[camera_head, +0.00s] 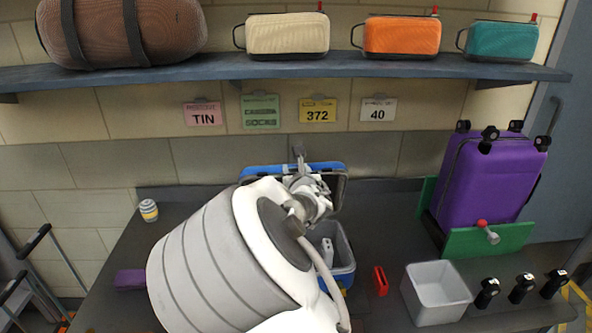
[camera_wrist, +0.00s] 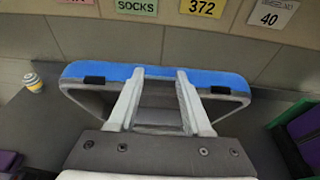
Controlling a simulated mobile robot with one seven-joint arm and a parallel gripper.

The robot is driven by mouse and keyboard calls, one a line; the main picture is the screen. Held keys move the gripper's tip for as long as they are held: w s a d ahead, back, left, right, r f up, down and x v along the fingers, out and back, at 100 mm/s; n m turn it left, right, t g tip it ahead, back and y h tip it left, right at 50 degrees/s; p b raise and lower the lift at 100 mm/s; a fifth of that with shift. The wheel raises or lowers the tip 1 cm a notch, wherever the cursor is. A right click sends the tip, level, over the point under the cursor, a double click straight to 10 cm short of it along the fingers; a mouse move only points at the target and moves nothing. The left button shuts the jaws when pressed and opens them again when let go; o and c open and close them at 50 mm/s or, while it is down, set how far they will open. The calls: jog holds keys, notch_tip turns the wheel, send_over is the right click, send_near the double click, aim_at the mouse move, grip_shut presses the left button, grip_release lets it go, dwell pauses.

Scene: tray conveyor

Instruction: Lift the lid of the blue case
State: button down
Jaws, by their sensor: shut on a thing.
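The blue case stands on the dark table in the head view, its lid (camera_head: 330,167) raised behind its open body (camera_head: 345,268). The body is partly hidden by my arm, and a white item shows inside. In the wrist view the lid (camera_wrist: 100,70) has a bright blue edge, two dark latches and a grey inner side facing my gripper. My gripper (camera_wrist: 161,73) is shut on the lid, with its fingertips at the blue edge. In the head view my gripper (camera_head: 300,160) is at the raised lid, partly hidden by my wrist.
A grey bin (camera_head: 437,290) and a red item (camera_head: 380,281) are to the right of the case. A purple suitcase (camera_head: 490,180) stands behind a green panel (camera_head: 487,240). A striped cup (camera_head: 148,210) is at left. A shelf (camera_head: 290,66) with several bags hangs above.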

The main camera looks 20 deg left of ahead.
jog(key=shift+c, duration=1.6)
grip_release()
jog(key=shift+s+f, duration=0.25)
jog(key=shift+f, duration=0.4)
jog(key=shift+d, duration=0.1)
jog(key=shift+w, duration=0.1)
jog(key=shift+d, duration=0.1)
jog(key=r+p+v, duration=0.1)
jog(key=p+v, duration=0.4)
jog(key=v, duration=1.2)
jog(key=shift+a+r, duration=0.15)
jog(key=shift+a, duration=0.05)
